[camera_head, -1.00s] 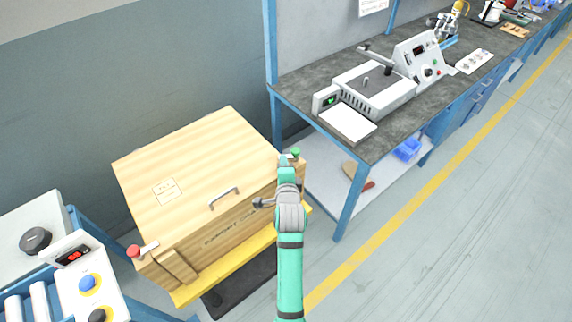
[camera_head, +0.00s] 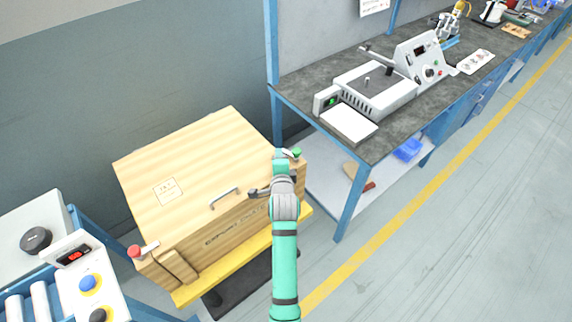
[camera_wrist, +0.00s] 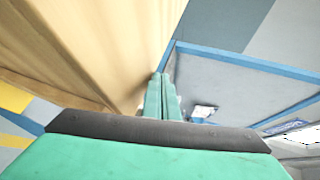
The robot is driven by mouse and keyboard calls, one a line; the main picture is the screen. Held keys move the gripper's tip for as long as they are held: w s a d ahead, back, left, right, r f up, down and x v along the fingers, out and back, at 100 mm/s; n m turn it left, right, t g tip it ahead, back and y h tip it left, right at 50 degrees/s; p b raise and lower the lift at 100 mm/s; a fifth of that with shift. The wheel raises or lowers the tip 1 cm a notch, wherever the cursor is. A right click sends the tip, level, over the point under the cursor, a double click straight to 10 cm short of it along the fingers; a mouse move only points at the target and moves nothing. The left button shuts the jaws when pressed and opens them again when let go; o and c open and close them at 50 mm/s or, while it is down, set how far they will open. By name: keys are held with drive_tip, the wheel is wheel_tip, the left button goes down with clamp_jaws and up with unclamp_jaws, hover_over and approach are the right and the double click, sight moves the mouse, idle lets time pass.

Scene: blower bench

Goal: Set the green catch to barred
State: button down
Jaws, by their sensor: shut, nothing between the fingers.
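The green catch (camera_head: 296,153) shows in the head view as a green knob on a short light lever, at the top right corner of the wooden crate (camera_head: 190,160). My gripper (camera_head: 280,153) is at that corner, just left of the green knob and partly in front of the lever. I cannot tell whether it touches the lever. In the wrist view my gripper's fingers (camera_wrist: 163,78) are together and hold nothing, close beside the crate's pale wood (camera_wrist: 110,40). The green catch cannot be made out in the wrist view.
A catch with a red knob (camera_head: 134,251) is at the crate's left front corner. A metal handle (camera_head: 224,197) is on the crate's lid. A workbench (camera_head: 300,85) with a shelf is at the right. A control box (camera_head: 90,285) is at the lower left.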

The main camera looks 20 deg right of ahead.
drive_tip(key=shift+w+d, duration=0.15)
drive_tip(key=shift+w, duration=0.55)
drive_tip(key=shift+d, duration=0.2)
